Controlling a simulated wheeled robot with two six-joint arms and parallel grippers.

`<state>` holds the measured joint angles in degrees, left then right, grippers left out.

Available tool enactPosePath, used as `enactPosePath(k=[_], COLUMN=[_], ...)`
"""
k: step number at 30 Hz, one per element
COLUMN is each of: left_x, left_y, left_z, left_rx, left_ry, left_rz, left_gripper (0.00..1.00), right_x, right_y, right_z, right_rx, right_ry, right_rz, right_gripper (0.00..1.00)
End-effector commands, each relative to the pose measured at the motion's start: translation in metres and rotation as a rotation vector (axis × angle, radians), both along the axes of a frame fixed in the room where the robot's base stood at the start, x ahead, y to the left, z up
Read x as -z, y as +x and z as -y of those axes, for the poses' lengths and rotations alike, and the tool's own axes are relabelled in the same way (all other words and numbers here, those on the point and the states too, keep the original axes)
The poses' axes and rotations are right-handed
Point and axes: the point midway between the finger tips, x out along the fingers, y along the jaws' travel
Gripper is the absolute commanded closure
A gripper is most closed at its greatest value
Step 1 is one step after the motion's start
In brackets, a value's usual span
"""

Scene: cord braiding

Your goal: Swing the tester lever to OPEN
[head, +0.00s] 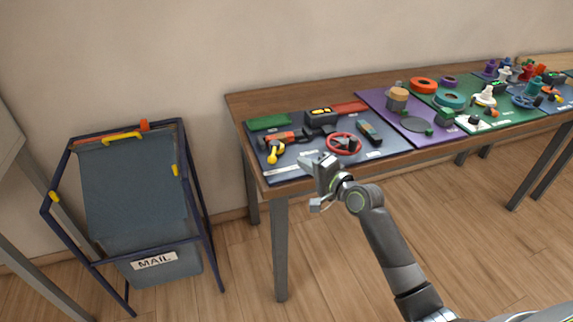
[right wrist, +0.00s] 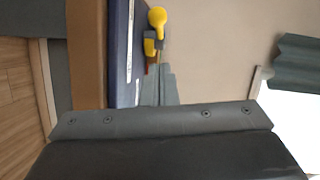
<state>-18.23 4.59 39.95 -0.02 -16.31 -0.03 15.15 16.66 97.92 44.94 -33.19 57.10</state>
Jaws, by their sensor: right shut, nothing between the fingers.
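A yellow lever with a round knob (head: 273,153) is at the left front of the dark blue mat (head: 295,169), beside an orange and black device (head: 279,138). I take this lever for the tester lever; its OPEN marking cannot be read. In the right wrist view the yellow knob (right wrist: 157,18) shows near the top, with a yellow block below it. My right gripper (head: 308,161) is shut and empty, at the table's front edge, to the right of the lever and apart from it. My left gripper is not in view.
A red ring wheel (head: 344,144), a dark handheld device (head: 369,133) and a black box with yellow lights (head: 321,117) share the mat. More mats with parts run right along the table. A MAIL bin in a frame (head: 137,205) stands left of the table.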

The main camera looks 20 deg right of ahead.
Motion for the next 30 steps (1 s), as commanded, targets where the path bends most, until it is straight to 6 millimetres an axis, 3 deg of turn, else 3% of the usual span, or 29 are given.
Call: enactPosePath(k=[3, 9, 24, 30], left_x=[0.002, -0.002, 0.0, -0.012], left_y=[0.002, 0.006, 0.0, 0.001], left_z=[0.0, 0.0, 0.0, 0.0], left_rx=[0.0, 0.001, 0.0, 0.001], left_ry=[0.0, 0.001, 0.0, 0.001], left_rz=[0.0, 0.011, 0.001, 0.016], left_gripper=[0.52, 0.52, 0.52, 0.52], right_x=[0.003, 0.008, 0.01, 0.008], right_y=[0.02, 0.029, 0.033, 0.036], right_z=[-0.008, -0.034, -0.043, -0.057], right_rx=[-0.001, -0.001, 0.0, -0.001], right_ry=[0.002, 0.003, -0.001, 0.003], right_rz=[-0.001, 0.0, 0.0, -0.002], right_gripper=[1.0, 1.0, 1.0, 1.0])
